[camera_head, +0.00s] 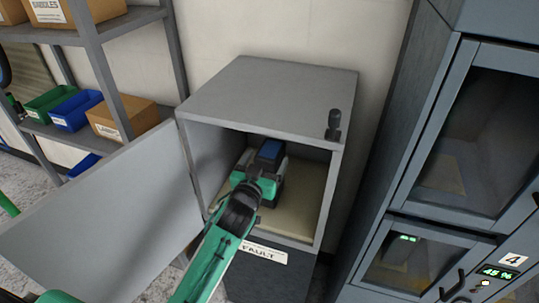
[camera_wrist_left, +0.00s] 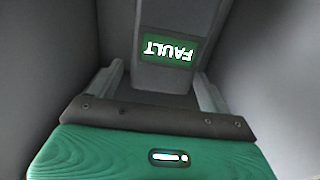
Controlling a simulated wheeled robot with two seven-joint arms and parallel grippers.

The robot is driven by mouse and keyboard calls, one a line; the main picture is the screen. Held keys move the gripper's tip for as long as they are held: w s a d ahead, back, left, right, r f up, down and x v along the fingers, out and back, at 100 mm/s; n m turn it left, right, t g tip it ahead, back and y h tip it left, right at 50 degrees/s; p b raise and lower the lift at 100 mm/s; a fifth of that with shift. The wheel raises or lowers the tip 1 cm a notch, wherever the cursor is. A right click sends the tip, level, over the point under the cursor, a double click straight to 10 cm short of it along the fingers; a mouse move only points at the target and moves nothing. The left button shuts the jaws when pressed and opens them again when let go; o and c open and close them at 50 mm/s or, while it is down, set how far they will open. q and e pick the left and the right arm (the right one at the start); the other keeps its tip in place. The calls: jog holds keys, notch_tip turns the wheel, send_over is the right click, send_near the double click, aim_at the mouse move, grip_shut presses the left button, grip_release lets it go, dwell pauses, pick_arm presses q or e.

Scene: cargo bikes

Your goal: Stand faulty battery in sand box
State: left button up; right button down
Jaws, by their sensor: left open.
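The sand box is a grey cabinet (camera_head: 275,85) with its door (camera_head: 110,215) swung open to the left and a FAULT label (camera_head: 264,253) below the opening. Pale sand (camera_head: 303,205) covers its floor. The faulty battery (camera_head: 271,150), with a blue top in the head view, appears upright inside towards the back. In the left wrist view the grey battery (camera_wrist_left: 166,78) shows a green FAULT display, upside down in the picture. My left gripper (camera_head: 262,170) reaches into the box, open, with its fingers on either side of the battery. The battery's base is largely hidden. My right gripper is out of view.
A dark handle-like part (camera_head: 333,125) stands at the cabinet's top right edge. A blue-grey locker (camera_head: 440,170) with glazed doors and a 45 % display stands on the right. Shelving (camera_head: 95,55) with cartons and bins stands at the left, behind the open door.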

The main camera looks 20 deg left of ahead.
pick_arm(q)
jog(key=s, duration=0.6)
jog(key=shift+s+a+b, duration=0.1)
jog(key=shift+s+b, duration=0.05)
jog(key=shift+b, duration=0.25)
jog(key=shift+s, duration=0.75)
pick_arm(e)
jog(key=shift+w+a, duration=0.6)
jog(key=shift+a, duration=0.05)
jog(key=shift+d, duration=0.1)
